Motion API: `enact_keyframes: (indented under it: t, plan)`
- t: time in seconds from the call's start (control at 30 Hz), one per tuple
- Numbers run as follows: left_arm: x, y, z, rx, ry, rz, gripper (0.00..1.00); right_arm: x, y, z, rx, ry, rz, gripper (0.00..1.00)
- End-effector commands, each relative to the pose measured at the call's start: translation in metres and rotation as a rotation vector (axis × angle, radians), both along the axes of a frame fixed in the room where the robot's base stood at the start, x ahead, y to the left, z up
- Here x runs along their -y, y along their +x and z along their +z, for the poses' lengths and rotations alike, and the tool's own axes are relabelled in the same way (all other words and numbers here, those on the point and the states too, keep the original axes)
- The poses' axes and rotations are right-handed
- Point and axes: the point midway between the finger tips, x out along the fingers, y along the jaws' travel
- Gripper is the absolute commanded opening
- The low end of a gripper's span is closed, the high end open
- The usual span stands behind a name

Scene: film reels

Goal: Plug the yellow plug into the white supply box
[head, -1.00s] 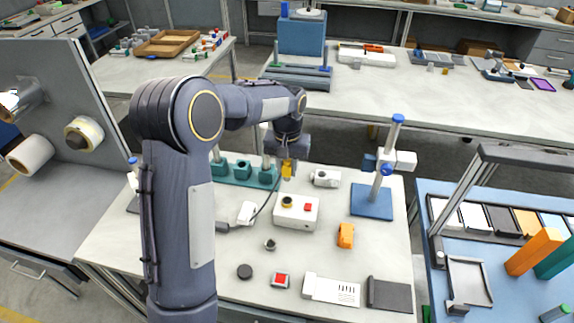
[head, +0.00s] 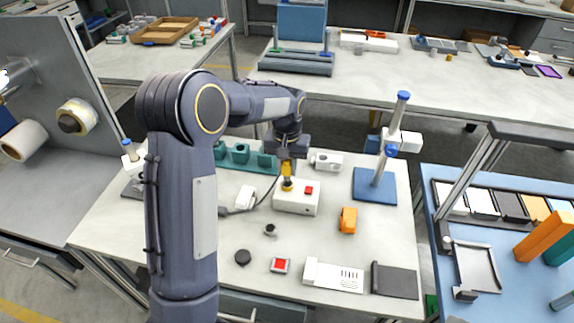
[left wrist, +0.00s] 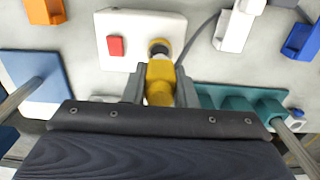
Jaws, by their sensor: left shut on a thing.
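The yellow plug (head: 287,169) is held upright between the fingers of my left gripper (head: 288,160), which is shut on it. The white supply box (head: 310,202) stands on the near table, with a red button and a round yellow-rimmed socket (head: 287,185) on top. The plug's lower end is right at the socket; I cannot tell whether it has entered. In the left wrist view the plug (left wrist: 160,82) lines up with the dark socket (left wrist: 158,47) in the box (left wrist: 134,22), beside the red button (left wrist: 116,46). My right gripper is not in view.
Teal holders (head: 240,154) stand behind left, a blue-based stand (head: 375,186) to the right. An orange block (head: 348,220) lies right of the box.

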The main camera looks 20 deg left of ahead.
Motion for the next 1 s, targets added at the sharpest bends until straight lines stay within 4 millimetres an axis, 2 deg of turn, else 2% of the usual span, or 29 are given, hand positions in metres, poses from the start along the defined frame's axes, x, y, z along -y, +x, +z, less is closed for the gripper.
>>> enact_keyframes:
  t: [1.0]
  plan:
    - [0.000, 0.000, -0.041, 0.000, 0.000, 0.000, 0.00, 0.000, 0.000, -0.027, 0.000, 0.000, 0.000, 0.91]
